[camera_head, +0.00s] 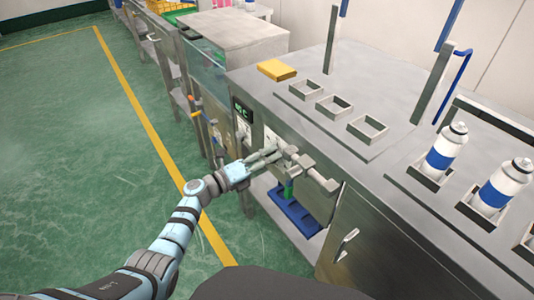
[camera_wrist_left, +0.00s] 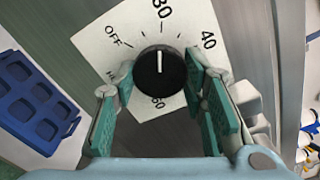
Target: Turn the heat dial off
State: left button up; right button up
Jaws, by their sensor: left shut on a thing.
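The heat dial (camera_wrist_left: 160,72) is a round black knob on a white scale plate (camera_wrist_left: 120,65) marked OFF, 30 and 40. Its white pointer line points up toward the 30, with OFF to the upper left and 40 to the right. My left gripper (camera_wrist_left: 155,85) has its teal-padded fingers on both sides of the knob and is shut on it. In the head view, my left gripper (camera_head: 272,155) is at the front of the steel cabinet, by a white plate (camera_head: 272,139); the knob is hidden there. My right gripper is not in view.
A blue tray (camera_head: 293,212) sits in the opening below, and also shows in the wrist view (camera_wrist_left: 30,100). Grey metal parts (camera_head: 312,170) protrude right of the gripper. A digital display (camera_head: 243,110) is on the cabinet front.

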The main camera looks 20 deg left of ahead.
pick_arm(q)
jog(key=shift+r+n+p, duration=0.2)
jog(key=shift+n+p, duration=1.65)
jog(key=shift+n, duration=3.85)
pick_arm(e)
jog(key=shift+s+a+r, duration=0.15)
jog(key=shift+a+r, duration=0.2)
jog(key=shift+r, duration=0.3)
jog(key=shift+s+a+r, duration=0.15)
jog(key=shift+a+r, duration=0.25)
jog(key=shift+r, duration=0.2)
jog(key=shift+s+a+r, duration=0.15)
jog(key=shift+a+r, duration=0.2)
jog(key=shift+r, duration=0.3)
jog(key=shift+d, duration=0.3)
pick_arm(q)
jog(key=o, duration=1.2)
jog(key=shift+c, duration=0.2)
jog(key=shift+f, duration=0.1)
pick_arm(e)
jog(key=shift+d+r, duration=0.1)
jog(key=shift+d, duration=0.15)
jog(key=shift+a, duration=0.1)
